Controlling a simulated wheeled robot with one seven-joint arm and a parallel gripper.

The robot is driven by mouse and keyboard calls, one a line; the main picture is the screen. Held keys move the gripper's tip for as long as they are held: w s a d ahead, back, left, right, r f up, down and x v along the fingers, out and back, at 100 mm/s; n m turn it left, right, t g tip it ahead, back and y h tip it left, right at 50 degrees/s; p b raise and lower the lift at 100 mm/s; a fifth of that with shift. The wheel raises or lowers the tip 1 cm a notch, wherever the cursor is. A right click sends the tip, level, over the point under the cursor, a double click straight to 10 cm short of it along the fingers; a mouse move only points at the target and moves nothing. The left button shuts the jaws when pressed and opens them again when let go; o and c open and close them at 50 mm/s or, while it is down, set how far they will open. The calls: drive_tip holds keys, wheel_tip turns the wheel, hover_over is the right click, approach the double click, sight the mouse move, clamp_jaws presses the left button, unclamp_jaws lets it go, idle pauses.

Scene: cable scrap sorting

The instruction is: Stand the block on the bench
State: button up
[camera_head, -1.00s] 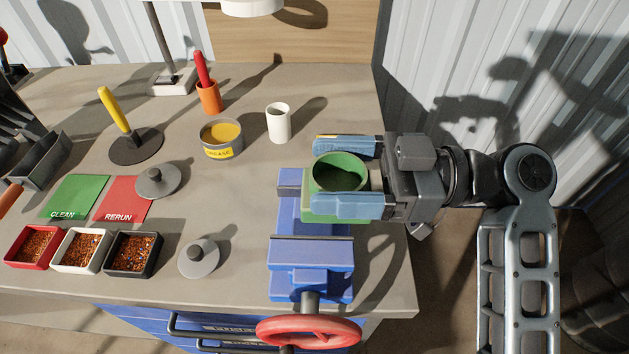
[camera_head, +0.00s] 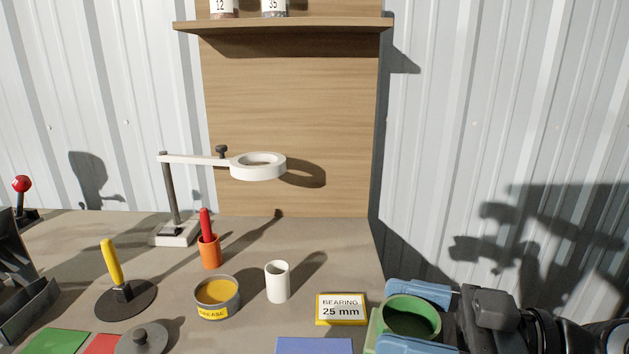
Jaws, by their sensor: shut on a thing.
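The green block (camera_head: 376,330) has a round hollow on top and is cut off by the bottom edge of the view. My gripper (camera_head: 415,318) comes in from the right. Its two blue fingers are shut on the block, one on the far side and one on the near side. The block's underside is out of view, so I cannot tell whether it touches anything. The grey bench (camera_head: 230,340) fills the lower middle, to the left of the block.
A white cup (camera_head: 278,283), grease tin (camera_head: 217,298) and orange holder (camera_head: 209,251) stand farther left. A ring lamp (camera_head: 258,166) overhangs the back.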

drive_tip(key=w+d+f+m+t+h+b, duration=0.1)
drive_tip(key=w+d+f+m+t+h, duration=0.55)
drive_tip(key=f, duration=0.25)
drive_tip(key=w+d+f+m+t+h, duration=0.5)
drive_tip(key=d+f+m+h, duration=0.15)
drive_tip(key=f+h, duration=0.2)
drive_tip(key=s+f+h, duration=0.1)
drive_tip(key=s+f, duration=0.3)
drive_tip(key=f, duration=0.4)
drive_tip(key=s+a+f+m+h+p, duration=0.1)
drive_tip(key=s+f, duration=0.4)
drive_tip(key=f, duration=0.3)
drive_tip(key=shift+s+a+f, duration=0.2)
drive_tip(key=shift+a+f, duration=0.1)
drive_tip(key=shift+f, duration=0.05)
